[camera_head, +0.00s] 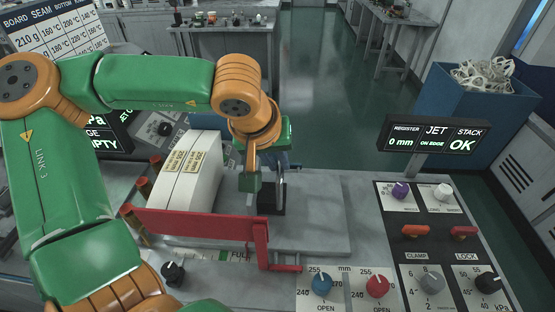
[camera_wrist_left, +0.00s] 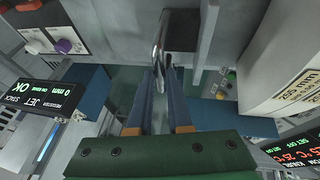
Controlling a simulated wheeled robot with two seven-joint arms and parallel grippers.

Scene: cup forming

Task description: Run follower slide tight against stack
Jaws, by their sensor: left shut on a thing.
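The stack (camera_head: 190,180) is a white block of blanks with yellow labels, standing in the magazine left of centre. It also shows at the right of the left wrist view (camera_wrist_left: 285,55). The follower slide (camera_head: 271,200) is a dark block with an upright metal handle, right of the stack. A gap shows between it and the stack. My left gripper (camera_head: 279,172) is shut on the follower's handle. In the left wrist view its blue fingers (camera_wrist_left: 163,78) close around the shiny handle (camera_wrist_left: 162,42), beside the dark block (camera_wrist_left: 182,30). My right gripper is not in view.
A red rail (camera_head: 190,224) runs along the near side of the magazine. A display (camera_head: 433,138) reads "0 mm", "ON EDGE" and "STACK OK". A control panel with knobs and levers (camera_head: 416,231) lies at right. Bare grey plate (camera_head: 320,215) lies right of the follower.

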